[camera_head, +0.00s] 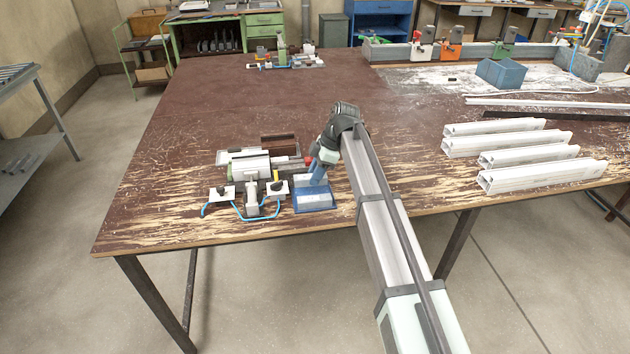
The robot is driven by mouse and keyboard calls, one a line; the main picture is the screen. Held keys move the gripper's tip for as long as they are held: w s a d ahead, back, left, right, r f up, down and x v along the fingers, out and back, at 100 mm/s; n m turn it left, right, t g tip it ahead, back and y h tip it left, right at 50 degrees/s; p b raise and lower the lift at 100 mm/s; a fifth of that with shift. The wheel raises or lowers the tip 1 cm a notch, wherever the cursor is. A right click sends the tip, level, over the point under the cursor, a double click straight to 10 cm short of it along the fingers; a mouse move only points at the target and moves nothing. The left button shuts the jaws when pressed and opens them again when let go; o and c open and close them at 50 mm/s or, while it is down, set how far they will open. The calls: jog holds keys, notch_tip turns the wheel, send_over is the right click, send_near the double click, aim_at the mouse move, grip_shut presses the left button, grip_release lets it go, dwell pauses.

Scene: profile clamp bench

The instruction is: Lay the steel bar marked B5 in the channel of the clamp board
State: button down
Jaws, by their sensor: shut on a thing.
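The blue tray (333,207) sits near the table's front edge, with pale metal bars (315,197) in it. My gripper (317,175) points down over the tray's back part. It is shut on a grey steel bar (308,180), at or just above the tray; I cannot tell whether the bar touches it. No marking is readable, so I cannot tell which bar is B5. The clamp board (250,163) stands just left of the tray, with white blocks, a red-tipped part and a blue hose. Its channel cannot be made out clearly.
A brown block (279,141) stands behind the clamp board. Several white profiles (530,168) lie at the right. A second fixture (285,62) and a blue box (500,73) stand farther back. The table's middle (240,105) is clear.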

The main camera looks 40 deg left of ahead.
notch_tip(320, 180, up, 6)
jog(key=shift+w+a+r, duration=0.1)
jog(key=shift+r, duration=0.05)
jog(key=w+a+f, duration=0.1)
jog(key=w+a, duration=0.3)
jog(key=a, duration=0.8)
jog(key=shift+f, duration=3.4)
jog(key=c, duration=0.8)
grip_release()
jog(key=shift+o, duration=0.3)
jog(key=v, duration=1.4)
jog(key=shift+w, duration=0.1)
